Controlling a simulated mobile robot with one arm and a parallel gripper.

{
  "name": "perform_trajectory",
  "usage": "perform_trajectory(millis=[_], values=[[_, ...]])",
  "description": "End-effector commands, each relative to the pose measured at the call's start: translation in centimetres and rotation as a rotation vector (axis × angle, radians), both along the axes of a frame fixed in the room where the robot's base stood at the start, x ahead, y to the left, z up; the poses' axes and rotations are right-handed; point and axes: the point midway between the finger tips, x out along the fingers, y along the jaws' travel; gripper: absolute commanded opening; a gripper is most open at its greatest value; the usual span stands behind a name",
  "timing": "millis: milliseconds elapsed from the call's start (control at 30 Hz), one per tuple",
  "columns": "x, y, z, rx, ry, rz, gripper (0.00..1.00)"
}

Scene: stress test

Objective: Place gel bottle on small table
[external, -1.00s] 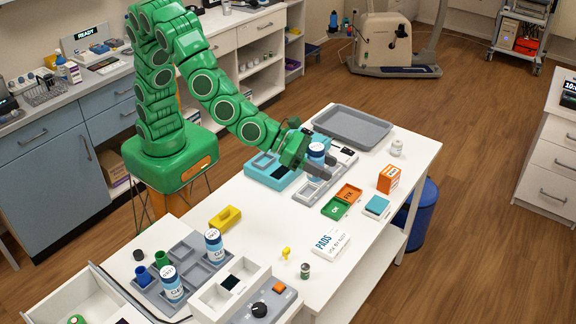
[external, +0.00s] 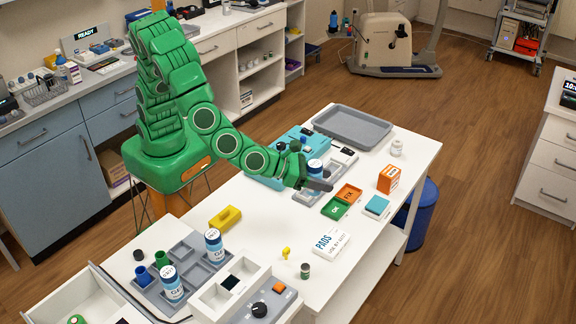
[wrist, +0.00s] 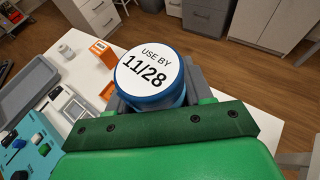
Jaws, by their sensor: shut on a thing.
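My gripper (external: 314,181) is shut on a gel bottle (external: 315,166), a white and blue bottle, over the far half of the long white table. In the wrist view the bottle (wrist: 148,72) stands between the dark fingers, with its round white top reading "USE BY 11/28". Its lower part is hidden, so I cannot tell whether it touches anything below. Two more gel bottles (external: 214,245) (external: 172,284) stand upright at the grey compartment tray (external: 187,250) at the near left. The white table (external: 262,228) runs below my arm; which table is the small one is unclear.
Near my gripper are a teal case (external: 268,181), a grey tray (external: 352,125), green and orange bins (external: 336,208), and an orange box (external: 388,179). A PADS box (external: 331,244) and a yellow block (external: 225,217) lie nearer. A blue bin (external: 424,215) stands on the floor at right.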

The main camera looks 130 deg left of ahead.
Motion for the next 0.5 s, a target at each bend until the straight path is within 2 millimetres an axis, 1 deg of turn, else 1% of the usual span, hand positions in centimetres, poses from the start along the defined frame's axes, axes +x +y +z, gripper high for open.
perform_trajectory(millis=[33, 167, 233, 400, 500], values=[[-0.6, 0.0, -1.4, 0.0, 0.006, 0.038, 0.16], [-2.8, 0.9, -4.1, 0.0, 0.003, 0.166, 0.16], [-4.4, 1.5, -5.7, 0.003, 0.005, 0.238, 0.16], [-8.1, 2.4, -8.3, 0.001, 0.002, 0.389, 0.16], [-9.8, 2.7, -9.3, 0.002, 0.0, 0.449, 0.16]])
